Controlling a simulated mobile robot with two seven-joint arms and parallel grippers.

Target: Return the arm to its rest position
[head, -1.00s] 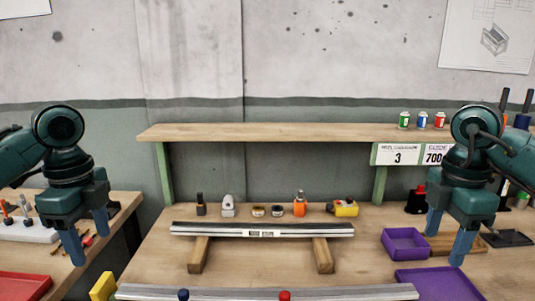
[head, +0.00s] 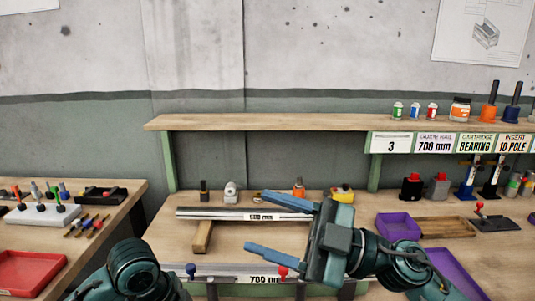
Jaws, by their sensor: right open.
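My right arm (head: 400,262) reaches in from the lower right. Its gripper (head: 254,221) points left with its two blue fingers spread wide and nothing between them. It is in front of the workbench and hides part of the rails. My left arm (head: 130,268) shows only as dark green rounded links at the bottom left. Its gripper fingers are out of the picture.
A rail (head: 225,213) lies on wooden blocks, and another rail (head: 215,272) lies nearer. Purple trays (head: 398,226) stand at right, a red tray (head: 30,270) at left. A shelf (head: 270,122) runs behind. Small tools line the bench back.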

